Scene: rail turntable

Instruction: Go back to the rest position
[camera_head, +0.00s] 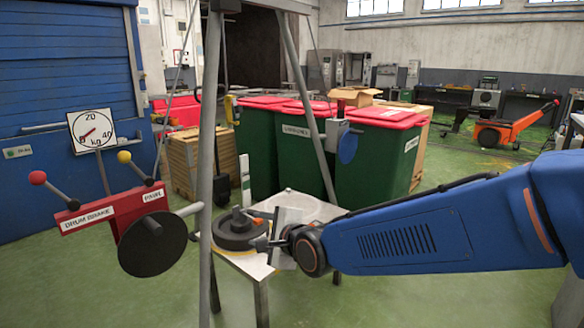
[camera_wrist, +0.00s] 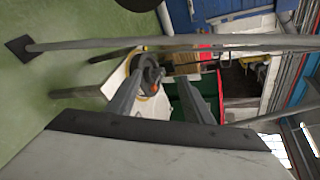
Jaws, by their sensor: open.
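My gripper (camera_head: 262,231) is at the end of my blue arm, which reaches in from the right in the head view. I cannot tell the exact gap between fingers and turntable.
Grey frame legs (camera_head: 205,170) stand close to the table and cross both views. A red drum brake unit (camera_head: 110,208) with a black disc (camera_head: 152,244) is at left. Green bins (camera_head: 360,160) with red lids stand behind. Green floor is clear at front left.

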